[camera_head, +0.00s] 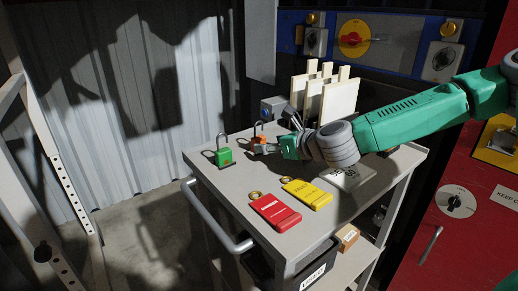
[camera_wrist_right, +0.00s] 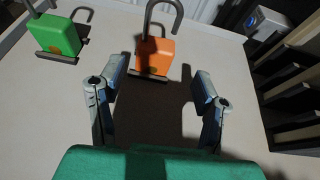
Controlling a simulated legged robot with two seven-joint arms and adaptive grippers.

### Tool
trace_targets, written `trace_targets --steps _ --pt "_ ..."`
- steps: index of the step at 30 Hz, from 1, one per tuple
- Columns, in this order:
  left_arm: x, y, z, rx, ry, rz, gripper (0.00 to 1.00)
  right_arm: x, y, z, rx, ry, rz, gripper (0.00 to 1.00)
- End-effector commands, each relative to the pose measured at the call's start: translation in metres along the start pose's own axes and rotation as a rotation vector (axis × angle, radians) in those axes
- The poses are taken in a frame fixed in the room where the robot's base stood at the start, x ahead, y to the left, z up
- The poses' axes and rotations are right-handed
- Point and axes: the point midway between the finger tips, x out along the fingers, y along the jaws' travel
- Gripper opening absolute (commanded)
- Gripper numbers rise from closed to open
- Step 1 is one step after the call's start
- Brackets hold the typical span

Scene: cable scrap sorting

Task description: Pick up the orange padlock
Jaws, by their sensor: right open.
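The orange padlock (camera_head: 260,141) stands upright on the cart top (camera_head: 225,185), its grey shackle up and open-looking at one side. In the right wrist view the orange padlock (camera_wrist_right: 155,55) is just beyond and between my fingertips, without visible contact. My right gripper (camera_head: 281,146) comes in from the right, low over the cart top, beside the padlock; in the right wrist view the right gripper (camera_wrist_right: 157,83) is open and empty, with a dark shadow between its fingers. My left gripper does not show.
A green padlock (camera_head: 223,155) stands left of the orange one, also in the right wrist view (camera_wrist_right: 57,36). Red (camera_head: 275,213) and yellow (camera_head: 307,193) tags lie in front. A grey box (camera_head: 272,109) with a blue button and upright pale boards (camera_head: 340,99) stand behind.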

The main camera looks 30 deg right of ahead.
Motion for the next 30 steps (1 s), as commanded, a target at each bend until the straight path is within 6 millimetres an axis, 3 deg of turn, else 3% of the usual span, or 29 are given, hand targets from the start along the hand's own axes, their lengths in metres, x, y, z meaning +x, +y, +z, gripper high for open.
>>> trace_targets --steps 7,16,17,21,24,30 --pt "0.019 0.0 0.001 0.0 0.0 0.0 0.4 0.036 0.006 -0.003 -0.004 0.001 -0.002 0.59" --pt "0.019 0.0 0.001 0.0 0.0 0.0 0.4 0.041 0.005 -0.002 0.0 0.001 0.0 0.59" --pt "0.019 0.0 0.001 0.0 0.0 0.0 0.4 0.041 0.005 -0.002 0.0 0.001 0.0 0.55" --pt "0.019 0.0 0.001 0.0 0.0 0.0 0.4 0.041 0.005 -0.002 0.0 0.001 0.0 0.06" --pt "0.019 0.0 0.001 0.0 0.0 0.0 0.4 0.041 0.005 -0.001 -0.001 0.0 0.0 0.0" --pt "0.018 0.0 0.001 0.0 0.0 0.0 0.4 0.041 0.005 0.0 -0.001 0.0 0.0 0.0"
